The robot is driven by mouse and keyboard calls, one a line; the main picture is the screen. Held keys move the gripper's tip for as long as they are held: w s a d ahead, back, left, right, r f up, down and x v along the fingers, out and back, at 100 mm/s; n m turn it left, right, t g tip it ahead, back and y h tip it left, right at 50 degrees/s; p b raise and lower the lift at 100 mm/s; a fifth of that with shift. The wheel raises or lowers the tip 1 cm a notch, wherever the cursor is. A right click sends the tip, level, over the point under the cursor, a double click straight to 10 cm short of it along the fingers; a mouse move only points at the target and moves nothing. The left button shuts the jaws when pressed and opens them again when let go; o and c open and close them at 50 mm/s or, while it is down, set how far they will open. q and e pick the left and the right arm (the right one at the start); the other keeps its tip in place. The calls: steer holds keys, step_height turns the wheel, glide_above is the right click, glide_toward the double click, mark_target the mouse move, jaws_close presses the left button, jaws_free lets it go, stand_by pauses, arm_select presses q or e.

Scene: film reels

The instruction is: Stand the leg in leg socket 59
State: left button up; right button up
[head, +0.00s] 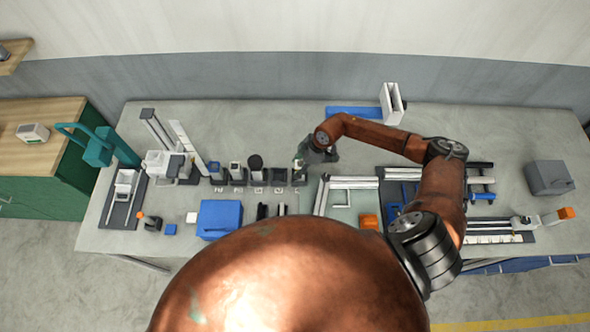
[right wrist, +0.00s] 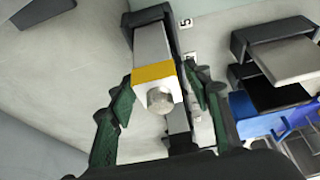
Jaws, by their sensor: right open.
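A grey square leg (right wrist: 152,45) with a yellow band and a round stub at its near end shows in the right wrist view. It stands out from a dark socket (right wrist: 148,14), whose walls hide its far end. My right gripper (right wrist: 163,108) is open, with its green fingers on either side of the leg's near end. In the head view my right gripper (head: 307,157) is over the right end of a row of black, labelled sockets (head: 277,176). The label at the leg's socket is only partly readable. My left gripper is not in view.
A blue box (head: 219,218) stands in front of the socket row. Metal rails (head: 353,183) and an orange block (head: 368,221) lie to the right. A white upright holder (head: 391,103) stands behind by a blue strip.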

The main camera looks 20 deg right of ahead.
steer(key=b+v, duration=0.1)
steer(key=v, duration=0.8)
